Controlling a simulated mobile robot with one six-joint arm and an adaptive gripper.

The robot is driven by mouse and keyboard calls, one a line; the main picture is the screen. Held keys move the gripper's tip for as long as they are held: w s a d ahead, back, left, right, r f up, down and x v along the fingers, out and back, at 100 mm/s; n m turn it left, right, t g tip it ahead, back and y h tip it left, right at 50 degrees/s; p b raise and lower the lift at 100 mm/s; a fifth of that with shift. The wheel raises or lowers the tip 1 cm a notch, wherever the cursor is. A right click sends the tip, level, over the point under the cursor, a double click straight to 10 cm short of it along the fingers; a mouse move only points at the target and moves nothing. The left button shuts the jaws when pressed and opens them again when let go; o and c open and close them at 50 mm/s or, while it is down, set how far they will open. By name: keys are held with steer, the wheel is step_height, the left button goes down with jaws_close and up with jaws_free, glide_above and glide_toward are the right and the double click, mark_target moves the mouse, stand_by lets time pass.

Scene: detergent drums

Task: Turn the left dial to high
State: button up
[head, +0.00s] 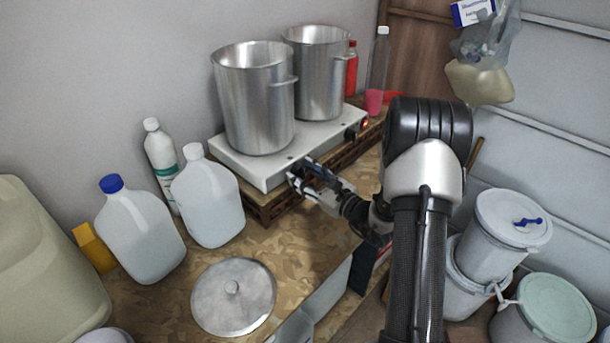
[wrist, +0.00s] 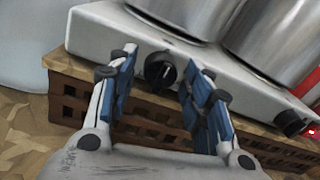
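The left dial (wrist: 160,70) is a black knob on the front of a white two-burner hot plate (head: 262,172). In the wrist view it shows between and beyond my two fingertips, and a light mark is visible on its face. My gripper (head: 309,175) is open at the front edge of the hot plate, with its blue-padded fingers (wrist: 164,78) on either side of the dial's place in the picture. I cannot tell whether they touch it. In the head view the gripper hides the left dial. The right dial (head: 350,134) is black, beside a lit red lamp (head: 364,123).
Two metal pots (head: 255,105) (head: 322,80) stand on the hot plate, which rests on brown perforated bricks (wrist: 150,115). White jugs (head: 210,205) (head: 140,235) and a metal lid (head: 233,298) are to the left on the bench. Lidded buckets (head: 510,225) stand at the right.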

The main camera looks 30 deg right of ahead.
steer(key=c, duration=0.9)
steer(key=shift+o, duration=0.2)
steer(key=shift+m, duration=0.4)
steer(key=m+p, duration=0.3)
steer(key=m, duration=0.2)
steer(key=shift+r+m+p, duration=0.15)
steer(key=shift+m+p, duration=0.15)
steer(key=shift+p, duration=0.05)
steer(key=m+p, duration=0.2)
steer(key=m, duration=0.2)
steer(key=shift+m+g+p, duration=0.4)
steer(key=shift+m+p, duration=0.4)
steer(key=shift+m, duration=0.6)
steer(key=o, duration=1.1)
steer(key=shift+c, duration=0.2)
